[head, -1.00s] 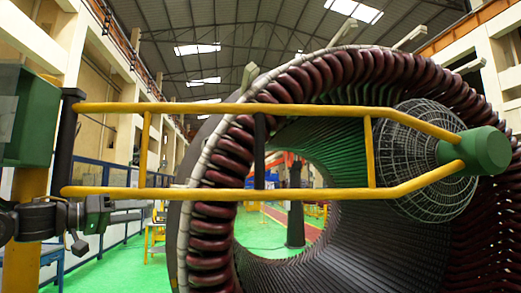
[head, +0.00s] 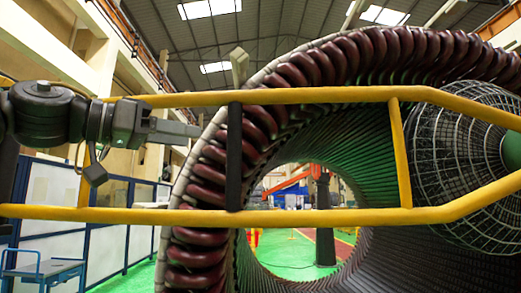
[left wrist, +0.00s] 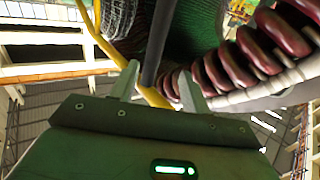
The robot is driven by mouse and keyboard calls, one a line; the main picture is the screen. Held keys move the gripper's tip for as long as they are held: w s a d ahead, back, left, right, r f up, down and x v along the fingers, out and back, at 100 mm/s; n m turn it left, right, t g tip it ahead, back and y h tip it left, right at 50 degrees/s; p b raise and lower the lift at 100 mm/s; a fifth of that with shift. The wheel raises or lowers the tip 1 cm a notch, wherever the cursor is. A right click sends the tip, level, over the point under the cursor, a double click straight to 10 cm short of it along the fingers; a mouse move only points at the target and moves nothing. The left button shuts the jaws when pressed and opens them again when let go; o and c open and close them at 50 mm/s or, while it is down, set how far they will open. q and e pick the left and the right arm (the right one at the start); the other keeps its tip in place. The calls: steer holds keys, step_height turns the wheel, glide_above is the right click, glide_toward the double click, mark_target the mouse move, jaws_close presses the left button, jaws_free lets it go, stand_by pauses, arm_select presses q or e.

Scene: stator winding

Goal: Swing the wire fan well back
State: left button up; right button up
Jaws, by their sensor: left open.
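The wire fan (head: 462,150) is a round grey cage with a green motor (head: 512,150), at the right of the head view. A yellow tubular frame (head: 330,217) carries it across the stator's face. A black upright grip bar (head: 234,155) joins the frame's two rails. My left gripper (head: 197,130) is open and empty, level with the bar and just left of it. In the left wrist view, the black bar (left wrist: 158,45) lines up between the fingertips (left wrist: 158,82) of my left gripper. The fingers do not appear closed around it. My right gripper is out of view.
The large stator (head: 340,65) with dark red coils stands close behind the frame. Blue-framed panels (head: 125,200) and a blue cart (head: 45,270) stand at the left. Green floor (head: 290,245) shows through the bore.

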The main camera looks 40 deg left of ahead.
mark_target(228, 139)
arm_select(q)
steer(key=shift+d+r+p+x, duration=0.15)
steer(key=shift+p+x, duration=0.75)
steer(key=shift+x, duration=0.95)
steer(key=shift+d+p+x, duration=0.15)
steer(key=shift+p+x, duration=0.7)
steer(key=shift+x, duration=0.95)
steer(key=shift+d+r+p+x, duration=0.15)
steer(key=shift+p+x, duration=0.75)
steer(key=shift+x, duration=0.95)
steer(key=shift+s, duration=0.2)
jaws_close()
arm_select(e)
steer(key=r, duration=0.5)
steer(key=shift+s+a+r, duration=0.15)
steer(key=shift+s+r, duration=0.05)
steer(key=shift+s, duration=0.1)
